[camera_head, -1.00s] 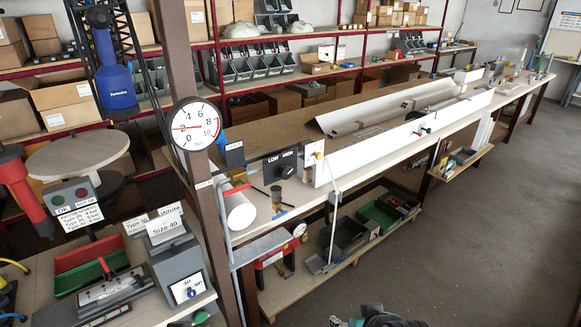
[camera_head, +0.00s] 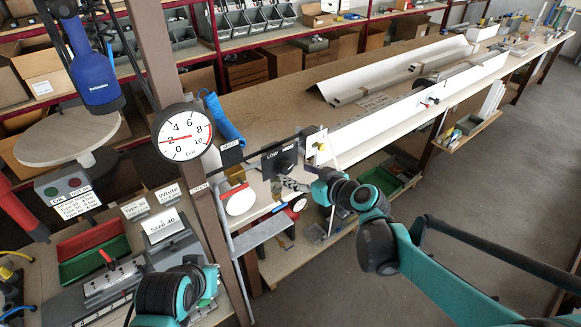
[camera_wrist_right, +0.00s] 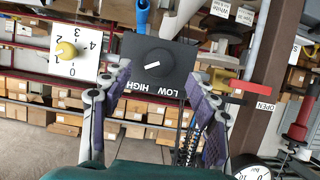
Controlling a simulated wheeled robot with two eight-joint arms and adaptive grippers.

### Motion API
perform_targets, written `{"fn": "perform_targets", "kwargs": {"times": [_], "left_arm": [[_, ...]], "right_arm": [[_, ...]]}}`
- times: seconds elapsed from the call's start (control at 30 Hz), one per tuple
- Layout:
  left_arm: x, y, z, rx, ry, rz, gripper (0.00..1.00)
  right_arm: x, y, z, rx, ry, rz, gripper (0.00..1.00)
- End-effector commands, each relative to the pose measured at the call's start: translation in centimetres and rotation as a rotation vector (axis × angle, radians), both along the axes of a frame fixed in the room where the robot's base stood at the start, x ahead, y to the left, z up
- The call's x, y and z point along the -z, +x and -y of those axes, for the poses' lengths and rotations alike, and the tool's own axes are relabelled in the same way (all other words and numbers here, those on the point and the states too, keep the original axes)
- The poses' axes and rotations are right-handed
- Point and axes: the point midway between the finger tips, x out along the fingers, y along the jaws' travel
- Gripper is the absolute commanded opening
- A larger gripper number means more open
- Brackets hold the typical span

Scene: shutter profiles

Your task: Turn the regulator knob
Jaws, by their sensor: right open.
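A black plate (camera_wrist_right: 160,72) marked LOW and HIGH carries a round black knob (camera_wrist_right: 154,63) with a white pointer line. In the head view the plate (camera_head: 272,164) stands at the bench's near end, its knob mostly covered by my gripper. My right gripper (camera_wrist_right: 163,88) is open, its fingers on either side of the plate's lower part in the wrist view, with nothing between them. In the head view the right gripper (camera_head: 291,185) is just in front of the plate. I cannot tell whether it touches the knob. My left gripper is not visible.
A white dial plate with a yellow knob (camera_wrist_right: 66,49) is beside the black plate. A pressure gauge (camera_head: 184,132) hangs on a brown post (camera_head: 158,70) to the left. A red handle (camera_wrist_right: 250,87) labelled OPEN is at right in the wrist view. The floor at right is clear.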

Motion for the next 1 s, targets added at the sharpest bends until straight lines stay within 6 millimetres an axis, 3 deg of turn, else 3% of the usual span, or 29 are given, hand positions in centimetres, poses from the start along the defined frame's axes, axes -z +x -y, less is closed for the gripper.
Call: {"fn": "perform_targets", "kwargs": {"times": [0.3, 0.63, 0.67, 0.83, 1.0], "left_arm": [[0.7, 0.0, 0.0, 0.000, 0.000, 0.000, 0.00], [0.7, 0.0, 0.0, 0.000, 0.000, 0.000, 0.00], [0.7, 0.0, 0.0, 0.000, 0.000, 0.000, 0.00], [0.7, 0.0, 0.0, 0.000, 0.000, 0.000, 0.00], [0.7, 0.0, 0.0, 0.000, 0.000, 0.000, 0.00]], "right_arm": [[1.8, 3.4, -2.5, 0.000, 0.001, -0.001, 0.59], [1.9, 3.8, -2.8, 0.000, -0.001, -0.001, 0.59], [1.9, 3.8, -2.8, 0.000, -0.001, -0.001, 0.56], [1.9, 3.8, -2.8, 0.000, -0.001, -0.001, 0.12], [1.9, 3.8, -2.7, 0.001, 0.001, -0.002, 0.10]]}}
